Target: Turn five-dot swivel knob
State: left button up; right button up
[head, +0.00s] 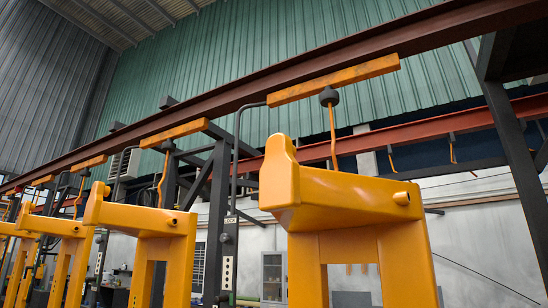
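No swivel knob can be made out for certain. A narrow pale plate with a column of several dark dots (227,271) is on a dark upright post left of the nearest yellow fork frame (341,215). A small label reading LOCK (231,221) sits above the plate on the same post. The plate is small in the picture, and I cannot tell whether any part of it turns. Neither of my grippers is in view.
More yellow fork frames (153,222) stand in a row to the left. Yellow bars (333,80) and hooks hang below a brown overhead beam (250,88). A dark slanted column (517,170) stands at right. A grey cabinet (273,276) is behind.

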aim_at(225, 238)
jog(key=i+j, duration=0.4)
jog(key=j, duration=0.15)
jog(key=i+j, duration=0.35)
jog(key=j, duration=0.2)
jog(key=i+j, duration=0.4)
jog(key=j, duration=0.15)
